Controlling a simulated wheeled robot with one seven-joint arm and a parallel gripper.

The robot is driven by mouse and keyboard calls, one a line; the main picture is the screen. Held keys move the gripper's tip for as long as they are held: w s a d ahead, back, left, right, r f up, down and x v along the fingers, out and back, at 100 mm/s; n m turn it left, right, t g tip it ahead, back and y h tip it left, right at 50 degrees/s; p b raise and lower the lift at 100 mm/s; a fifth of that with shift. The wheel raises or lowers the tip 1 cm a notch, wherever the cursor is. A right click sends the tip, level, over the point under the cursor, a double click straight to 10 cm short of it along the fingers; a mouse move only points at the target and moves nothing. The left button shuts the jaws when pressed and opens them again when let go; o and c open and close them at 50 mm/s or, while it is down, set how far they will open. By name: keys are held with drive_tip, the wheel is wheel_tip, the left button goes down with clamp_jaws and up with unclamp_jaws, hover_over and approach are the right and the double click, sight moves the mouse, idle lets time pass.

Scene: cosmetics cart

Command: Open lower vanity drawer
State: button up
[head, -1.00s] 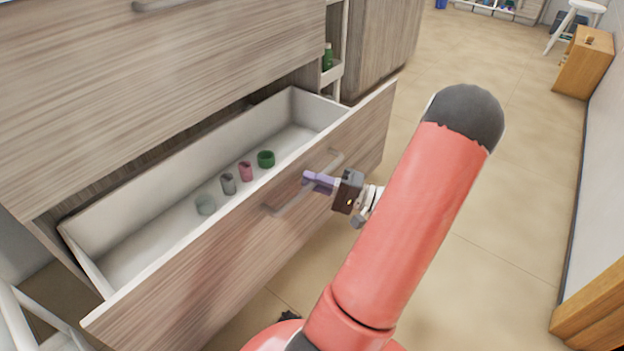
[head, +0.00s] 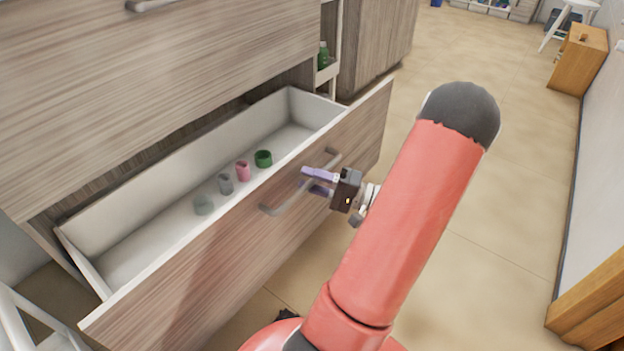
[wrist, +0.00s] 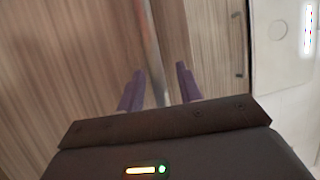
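The lower vanity drawer (head: 235,225) has a wood-grain front and a white inside, and it stands pulled well out of the cabinet. Its grey bar handle (head: 283,199) is on the front face. My gripper (head: 316,180) is at the right part of this handle. In the wrist view, its two purple fingers (wrist: 160,88) are spread apart with the handle bar (wrist: 149,50) running between them, and gaps show on both sides. The arm covers part of the floor to the right of the drawer.
Inside the drawer stand several small cups, among them a green one (head: 263,158) and a pink one (head: 242,170). The upper drawer front (head: 150,90) is shut. A white frame (head: 30,320) is at the lower left. Open tiled floor (head: 490,180) lies to the right.

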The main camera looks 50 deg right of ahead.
drive_tip(key=v, duration=0.7)
drive_tip(key=shift+s, duration=0.3)
drive_tip(key=shift+d, duration=0.15)
